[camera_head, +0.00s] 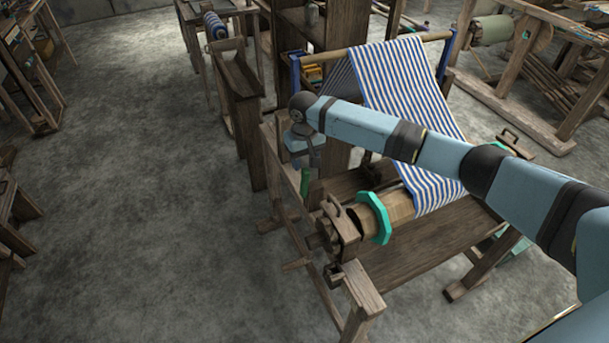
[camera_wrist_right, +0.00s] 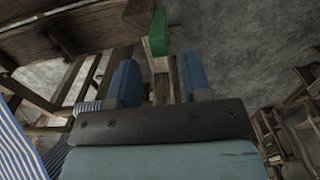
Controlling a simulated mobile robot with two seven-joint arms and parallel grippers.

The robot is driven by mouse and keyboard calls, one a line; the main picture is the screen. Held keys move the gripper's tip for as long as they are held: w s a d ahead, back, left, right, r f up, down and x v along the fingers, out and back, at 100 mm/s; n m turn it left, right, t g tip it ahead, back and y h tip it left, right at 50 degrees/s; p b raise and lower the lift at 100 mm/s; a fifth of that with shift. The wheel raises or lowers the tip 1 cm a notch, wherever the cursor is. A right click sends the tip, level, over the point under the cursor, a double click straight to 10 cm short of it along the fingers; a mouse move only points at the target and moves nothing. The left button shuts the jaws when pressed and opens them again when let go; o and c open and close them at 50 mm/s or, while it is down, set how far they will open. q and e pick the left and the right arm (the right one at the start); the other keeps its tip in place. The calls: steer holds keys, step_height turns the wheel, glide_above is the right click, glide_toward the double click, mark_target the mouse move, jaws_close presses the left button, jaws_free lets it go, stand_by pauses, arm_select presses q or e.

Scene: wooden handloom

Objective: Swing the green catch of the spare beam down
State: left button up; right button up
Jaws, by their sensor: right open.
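The green catch (camera_head: 305,182) shows as a small dark green piece at the left side of the loom, just below my right gripper (camera_head: 310,158). In the right wrist view the green catch (camera_wrist_right: 158,33) is at the top middle, beyond the fingertips and roughly in line with the gap between them. My right gripper (camera_wrist_right: 160,75) is open, with its two blue fingers apart and no object held. My left gripper is out of view.
A wooden beam (camera_head: 397,206) with a teal flange (camera_head: 375,219) lies at the loom's front, under striped cloth (camera_head: 410,85). Wooden frame posts (camera_head: 281,165) stand close to my gripper. The floor (camera_head: 130,190) at left is clear.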

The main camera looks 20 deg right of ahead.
mark_target(305, 175)
step_height(305, 175, down, 7)
steer(key=shift+r, duration=0.2)
jaws_close()
